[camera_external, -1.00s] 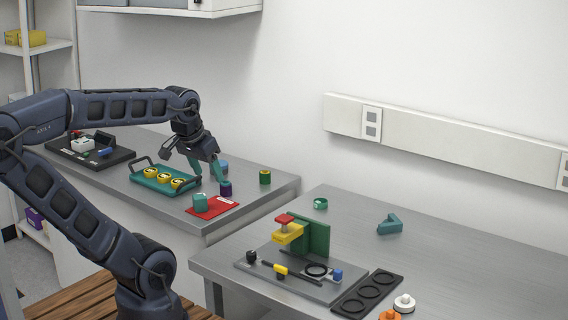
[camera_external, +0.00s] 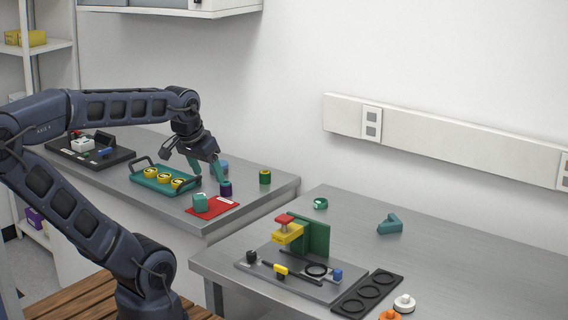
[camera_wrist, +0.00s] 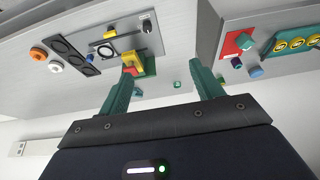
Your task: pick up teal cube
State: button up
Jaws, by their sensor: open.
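The teal cube (camera_external: 200,203) sits on the left part of a red mat (camera_external: 222,206) near the front corner of the left bench. In the wrist view the teal cube (camera_wrist: 244,41) is at the upper right, outside the space between the fingers. My gripper (camera_external: 206,174) has teal fingers and is open and empty. It hangs above the left bench, behind and above the cube, and does not touch it. In the wrist view my gripper (camera_wrist: 165,75) points toward the right bench, with its fingers wide apart.
A purple cylinder (camera_external: 226,188) stands close behind the cube. A teal tray (camera_external: 144,185) with yellow round pieces lies to the left. A green cylinder (camera_external: 265,177) and a blue piece (camera_external: 222,166) stand farther back. A gap separates the right bench (camera_external: 450,262).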

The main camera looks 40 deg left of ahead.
jog(key=shift+w, duration=0.1)
jog(key=n+h, duration=0.2)
jog(key=n, duration=2.8)
send_over(198, 196)
jog(key=s+a, duration=0.2)
jog(key=s, duration=0.1)
notch_tip(198, 196, down, 19)
jog(key=shift+g, duration=0.3)
jog(key=x, duration=0.4)
jog(key=shift+f, duration=0.4)
jog(key=shift+d+x, duration=0.2)
jog(key=shift+x, duration=1.15)
jog(key=shift+d+x, duration=0.15)
jog(key=shift+x, duration=1.2)
jog(key=shift+w+r, duration=0.15)
jog(key=shift+r, duration=0.05)
jog(key=c, duration=1.2)
